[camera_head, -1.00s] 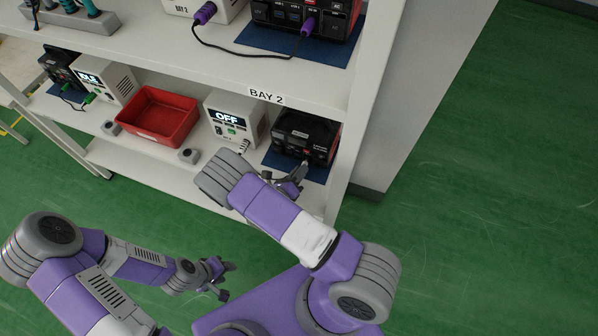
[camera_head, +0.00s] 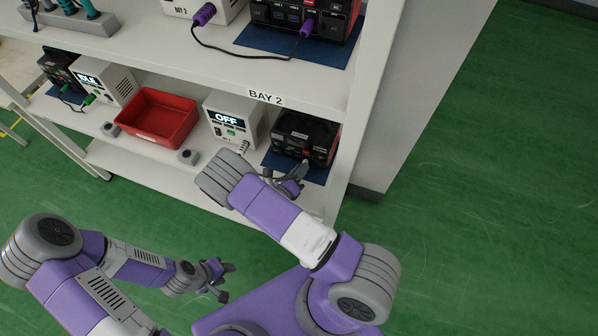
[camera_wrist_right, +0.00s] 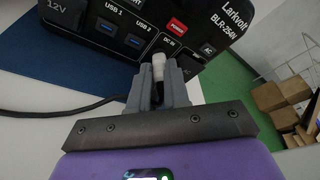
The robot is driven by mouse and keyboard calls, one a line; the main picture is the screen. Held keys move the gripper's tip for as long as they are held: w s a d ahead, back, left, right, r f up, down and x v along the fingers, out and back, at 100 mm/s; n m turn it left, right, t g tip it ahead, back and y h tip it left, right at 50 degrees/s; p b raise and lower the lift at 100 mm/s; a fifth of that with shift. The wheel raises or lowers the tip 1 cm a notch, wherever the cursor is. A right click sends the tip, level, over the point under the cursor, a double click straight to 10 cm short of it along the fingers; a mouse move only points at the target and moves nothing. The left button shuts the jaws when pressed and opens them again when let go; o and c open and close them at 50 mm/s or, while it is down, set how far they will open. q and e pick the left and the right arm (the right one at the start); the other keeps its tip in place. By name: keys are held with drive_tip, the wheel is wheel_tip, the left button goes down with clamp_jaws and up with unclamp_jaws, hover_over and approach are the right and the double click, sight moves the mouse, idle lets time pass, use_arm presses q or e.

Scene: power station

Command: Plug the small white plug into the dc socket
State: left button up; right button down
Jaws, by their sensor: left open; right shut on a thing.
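The small white plug (camera_wrist_right: 158,68) is between the fingers of my right gripper (camera_wrist_right: 158,92) in the right wrist view. Its tip points at the front panel of the black power station (camera_wrist_right: 105,20), just below the DC IN label (camera_wrist_right: 170,46). The plug and fingers hide the dc socket, and I cannot tell whether the tip touches it. In the head view the power station (camera_head: 305,136) is on the lower shelf, with my right gripper (camera_head: 296,182) in front of it. My left gripper (camera_head: 226,281) is open and empty above the floor.
A white box reading OFF (camera_head: 232,120) stands left of the power station. A red bin (camera_head: 158,145) is further left. A black cable (camera_wrist_right: 70,112) runs left from the gripper. The upper shelf edge (camera_head: 200,75) hangs above.

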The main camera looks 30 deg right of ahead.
drive_tip(key=shift+w+d, duration=0.15)
drive_tip(key=shift+d, duration=0.05)
idle(0.6)
drive_tip(key=c, duration=1)
unclamp_jaws()
drive_tip(key=v, duration=0.7)
drive_tip(key=shift+a+p, duration=0.25)
drive_tip(key=shift+p, duration=0.1)
